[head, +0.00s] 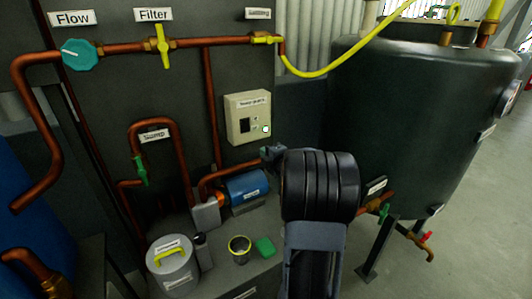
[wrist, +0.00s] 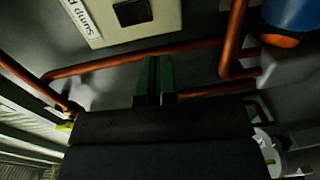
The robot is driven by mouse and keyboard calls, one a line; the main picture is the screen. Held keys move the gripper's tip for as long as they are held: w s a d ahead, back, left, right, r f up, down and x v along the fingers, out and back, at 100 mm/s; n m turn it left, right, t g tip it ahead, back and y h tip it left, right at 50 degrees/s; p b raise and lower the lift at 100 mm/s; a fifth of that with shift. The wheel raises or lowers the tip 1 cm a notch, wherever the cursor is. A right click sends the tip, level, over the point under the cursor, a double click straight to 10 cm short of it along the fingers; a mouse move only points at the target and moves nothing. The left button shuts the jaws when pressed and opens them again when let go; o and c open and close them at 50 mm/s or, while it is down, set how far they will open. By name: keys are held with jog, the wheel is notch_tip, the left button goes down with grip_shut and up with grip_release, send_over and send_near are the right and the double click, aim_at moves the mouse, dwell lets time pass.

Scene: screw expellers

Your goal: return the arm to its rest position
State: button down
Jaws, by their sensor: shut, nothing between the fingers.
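My gripper (head: 270,153) is partly hidden behind my dark arm links in the head view. Its tip shows beside the blue pump motor (head: 247,186), below and right of the cream sump pump control box (head: 247,117). In the wrist view, my gripper (wrist: 153,80) shows two dark green fingers lying together with nothing between them. They point toward the copper pipe (wrist: 130,65) and the control box (wrist: 125,18), whose label is upside down there. My arm is stretched forward over the bench; I cannot tell the exact gap to the pipe.
A large dark tank (head: 420,100) stands at the right, with a yellow hose (head: 350,62) above. A grey lidded canister (head: 173,270), a small cup (head: 240,249) and a green block (head: 265,247) sit on the bench. Open floor (head: 470,240) lies at the right.

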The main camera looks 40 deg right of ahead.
jog(key=s+a+r+m+g+h+p, duration=0.1)
jog(key=s+a+r+m+g+p, duration=0.15)
jog(key=a+r+m+p, duration=0.35)
jog(key=s+a+r+m+g+h+p, duration=0.1)
jog(key=s+a+r+m+g+p, duration=0.1)
jog(key=a+r+m+g+p, duration=0.35)
jog(key=s+a+r+m+g+y+p, duration=0.2)
jog(key=s+a+p, duration=0.3)
jog(key=s+a, duration=0.3)
jog(key=s+a+r+m+g+y+p, duration=0.2)
jog(key=s+a+p, duration=0.4)
jog(key=s+a, duration=0.3)
jog(key=shift+s+a+r+m+g, duration=0.3)
jog(key=shift+a+r+m+g, duration=0.2)
jog(key=shift+r+g, duration=0.3)
jog(key=shift+r, duration=0.15)
